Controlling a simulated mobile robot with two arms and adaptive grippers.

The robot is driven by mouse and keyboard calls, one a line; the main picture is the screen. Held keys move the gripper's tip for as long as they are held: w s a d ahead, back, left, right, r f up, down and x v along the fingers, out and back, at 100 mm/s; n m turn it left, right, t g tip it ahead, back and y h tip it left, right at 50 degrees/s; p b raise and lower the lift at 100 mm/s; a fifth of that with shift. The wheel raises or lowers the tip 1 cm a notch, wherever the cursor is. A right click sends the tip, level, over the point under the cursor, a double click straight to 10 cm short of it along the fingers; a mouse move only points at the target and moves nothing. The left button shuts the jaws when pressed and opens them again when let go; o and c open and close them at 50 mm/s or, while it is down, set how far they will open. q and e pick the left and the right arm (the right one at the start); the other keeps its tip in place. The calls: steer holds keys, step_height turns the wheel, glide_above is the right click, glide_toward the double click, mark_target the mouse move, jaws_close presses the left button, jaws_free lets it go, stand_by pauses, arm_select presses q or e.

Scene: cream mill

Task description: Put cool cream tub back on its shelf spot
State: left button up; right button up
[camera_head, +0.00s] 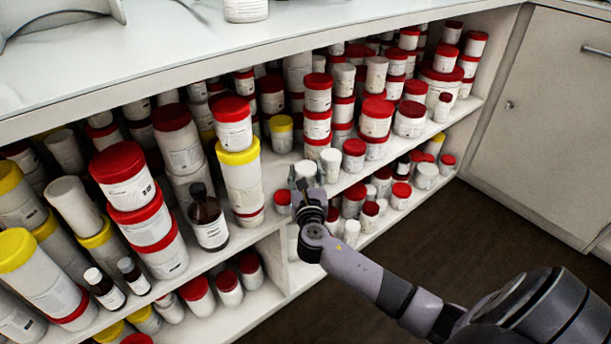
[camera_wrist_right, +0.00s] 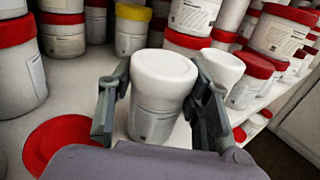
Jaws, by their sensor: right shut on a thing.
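My right gripper (camera_head: 308,182) reaches in from the lower right to the front of the upper shelf. It is shut on a small white tub with a white lid (camera_head: 305,168). In the right wrist view, this tub (camera_wrist_right: 160,90) stands roughly upright between the two fingers (camera_wrist_right: 160,115), and a grey label shows low on its side. Its underside is hidden, so I cannot tell whether it touches the shelf. Another white-lidded tub (camera_wrist_right: 222,68) stands close behind it to the right; it also shows in the head view (camera_head: 331,162). My left gripper is not in view.
The shelf (camera_head: 265,205) is crowded with red-lidded and yellow-lidded tubs. A yellow-lidded tub (camera_wrist_right: 131,28) stands behind the held tub. A red disc or lid (camera_wrist_right: 55,140) lies left of the gripper. A brown bottle (camera_head: 208,220) stands farther left. Bare shelf shows left of the held tub.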

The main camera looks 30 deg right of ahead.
steer(key=o, duration=1.2)
steer(key=shift+f, duration=0.1)
